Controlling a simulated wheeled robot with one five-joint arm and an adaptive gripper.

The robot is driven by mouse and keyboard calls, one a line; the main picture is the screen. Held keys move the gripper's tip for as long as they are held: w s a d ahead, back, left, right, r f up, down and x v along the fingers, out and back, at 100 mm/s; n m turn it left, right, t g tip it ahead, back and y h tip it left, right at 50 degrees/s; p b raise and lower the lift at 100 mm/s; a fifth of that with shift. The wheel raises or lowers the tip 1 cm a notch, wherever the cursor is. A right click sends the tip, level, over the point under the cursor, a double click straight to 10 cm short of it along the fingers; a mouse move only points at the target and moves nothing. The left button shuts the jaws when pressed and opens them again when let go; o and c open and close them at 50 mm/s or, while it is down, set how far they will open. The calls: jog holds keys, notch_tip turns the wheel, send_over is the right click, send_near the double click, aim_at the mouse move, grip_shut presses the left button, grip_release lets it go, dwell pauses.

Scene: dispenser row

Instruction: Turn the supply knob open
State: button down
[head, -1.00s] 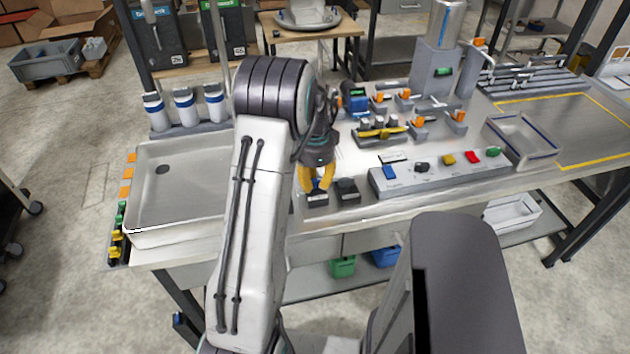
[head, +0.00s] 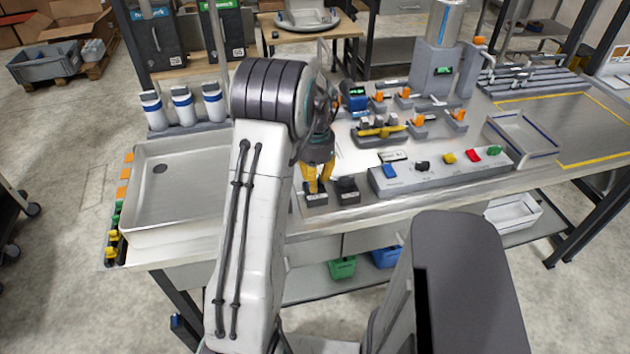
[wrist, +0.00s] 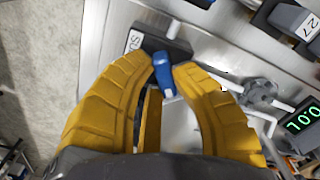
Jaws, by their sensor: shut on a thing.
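The supply knob is a blue lever (wrist: 162,72) on a dark block (wrist: 172,50) whose label is partly hidden and starts with "SU". My gripper (wrist: 167,68) has its yellow fingers shut on the blue lever, one on each side. In the head view, my gripper (head: 318,182) points down onto the dark labelled block (head: 315,198) at the bench's front edge. The lever itself is hidden there by the fingers.
A second dark block (head: 347,190) stands just right of the gripped one. A grey panel with coloured buttons (head: 440,172) lies further right. A shallow metal sink (head: 180,215) is to the left. Small fixtures with orange parts (head: 418,122) stand behind.

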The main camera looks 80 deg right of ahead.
jog(key=n, duration=0.5)
jog(key=shift+d+f+n+b, duration=0.1)
jog(key=shift+n+b, duration=0.2)
jog(key=n, duration=0.4)
jog(key=shift+n, duration=0.4)
jog(key=c, duration=1)
grip_release()
jog(key=shift+d, duration=0.1)
jog(key=shift+c, duration=0.2)
notch_tip(320, 180, up, 12)
